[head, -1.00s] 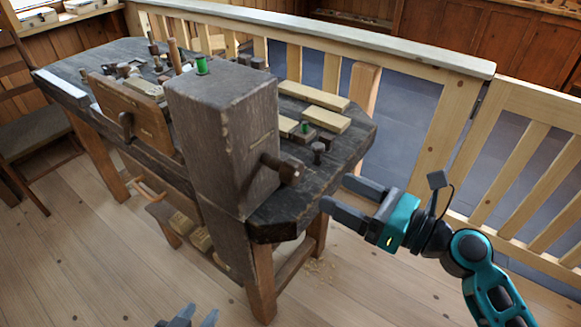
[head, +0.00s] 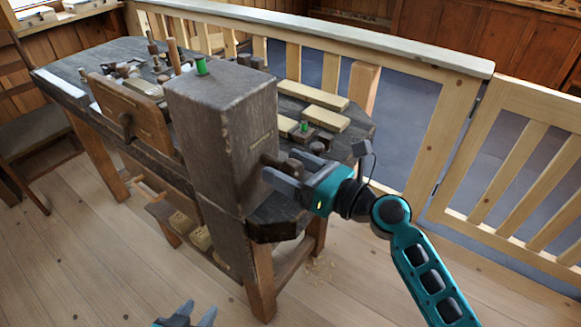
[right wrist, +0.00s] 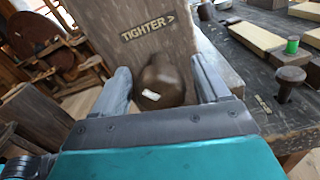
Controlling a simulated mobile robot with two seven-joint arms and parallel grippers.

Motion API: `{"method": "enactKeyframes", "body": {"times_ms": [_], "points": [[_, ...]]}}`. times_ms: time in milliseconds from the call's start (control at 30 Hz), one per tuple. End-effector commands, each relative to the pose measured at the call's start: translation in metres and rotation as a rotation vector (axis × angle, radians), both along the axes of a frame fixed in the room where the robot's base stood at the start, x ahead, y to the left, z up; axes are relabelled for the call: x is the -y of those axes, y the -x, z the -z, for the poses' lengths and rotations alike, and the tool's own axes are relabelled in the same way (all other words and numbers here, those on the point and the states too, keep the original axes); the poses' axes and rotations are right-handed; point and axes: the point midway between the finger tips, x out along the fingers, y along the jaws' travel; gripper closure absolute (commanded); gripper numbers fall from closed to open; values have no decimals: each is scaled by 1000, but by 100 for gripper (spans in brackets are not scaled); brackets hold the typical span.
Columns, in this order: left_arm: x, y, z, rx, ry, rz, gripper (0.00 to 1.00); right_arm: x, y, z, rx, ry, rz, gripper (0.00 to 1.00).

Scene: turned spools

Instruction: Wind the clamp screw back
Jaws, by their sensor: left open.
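The clamp screw (head: 269,159) is a dark wooden shaft with a rounded knob, sticking out of the right face of the tall dark wooden block (head: 222,130). The block carries the mark "TIGHTER >" in the right wrist view. There the knob (right wrist: 158,84) sits between the two fingers of my right gripper (right wrist: 161,72). The fingers are apart, one on each side, with visible gaps to the knob. In the head view my right gripper (head: 282,168) partly hides the knob. My left gripper (head: 197,312) is open and empty at the bottom edge, low in front of the bench.
The dark bench (head: 268,222) holds pale wood pieces (head: 313,95), a green spool (head: 201,66) and several dark turned pieces. A dark knobbed peg (right wrist: 289,78) stands right of the right gripper. A pale railing (head: 450,120) runs behind.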

Motion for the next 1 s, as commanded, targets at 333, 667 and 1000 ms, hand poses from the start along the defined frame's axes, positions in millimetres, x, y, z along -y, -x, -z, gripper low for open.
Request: {"method": "enactKeyframes", "body": {"times_ms": [333,667,1000], "points": [[0,2,1,-5,-1,1,57,0,0,0,0,0,0,58],[0,3,2,-6,1,1,57,1,0,0,3,2,0,76],[1,3,4,-6,0,2,57,0,1,1,102,74,0,76]]}}
